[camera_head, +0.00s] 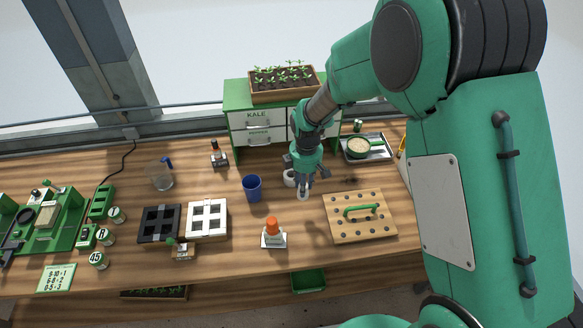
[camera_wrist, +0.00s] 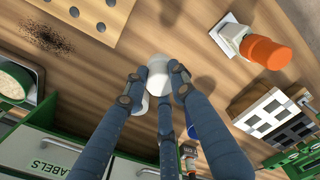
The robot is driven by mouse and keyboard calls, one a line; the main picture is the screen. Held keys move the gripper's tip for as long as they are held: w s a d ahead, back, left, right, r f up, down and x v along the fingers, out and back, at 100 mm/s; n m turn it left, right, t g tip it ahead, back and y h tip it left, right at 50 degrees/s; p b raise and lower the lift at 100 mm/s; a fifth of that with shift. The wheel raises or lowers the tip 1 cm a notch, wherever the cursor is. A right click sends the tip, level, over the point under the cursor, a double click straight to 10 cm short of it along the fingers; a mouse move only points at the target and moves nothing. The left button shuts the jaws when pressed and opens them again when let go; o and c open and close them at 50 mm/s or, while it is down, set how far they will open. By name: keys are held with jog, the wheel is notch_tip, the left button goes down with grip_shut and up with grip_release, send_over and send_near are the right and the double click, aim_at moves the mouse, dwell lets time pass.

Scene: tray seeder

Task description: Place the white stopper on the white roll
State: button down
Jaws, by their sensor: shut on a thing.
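My gripper (camera_head: 304,186) reaches down over the middle of the table, with its fingers closed around a small white stopper (camera_head: 303,195). In the wrist view the stopper (camera_wrist: 158,66) shows pale between the fingertips (camera_wrist: 157,76), partly covered by them. The white roll (camera_head: 289,178) stands on the table just left of and behind my gripper, partly hidden by it. In the wrist view, a white piece that looks like the roll (camera_wrist: 142,106) shows behind one finger. I cannot tell how far the stopper is above the table.
A blue cup (camera_head: 252,188) stands close left. A wooden board with holes and a green handle (camera_head: 360,210) lies right. An orange-topped item (camera_head: 273,232) stands in front. A green drawer cabinet (camera_head: 248,128) is behind. A tray with a bowl (camera_head: 372,148) is back right.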

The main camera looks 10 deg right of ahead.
jog(key=w+a+f, duration=0.1)
jog(key=w+a, duration=0.1)
jog(key=w, duration=1.3)
jog(key=shift+f, duration=0.2)
jog(key=shift+f, duration=1.8)
jog(key=shift+f+b, duration=0.1)
jog(key=shift+b, duration=0.2)
jog(key=c, duration=1.4)
grip_release()
jog(key=shift+c, duration=0.2)
notch_tip(320, 180, up, 12)
jog(key=shift+p, duration=0.4)
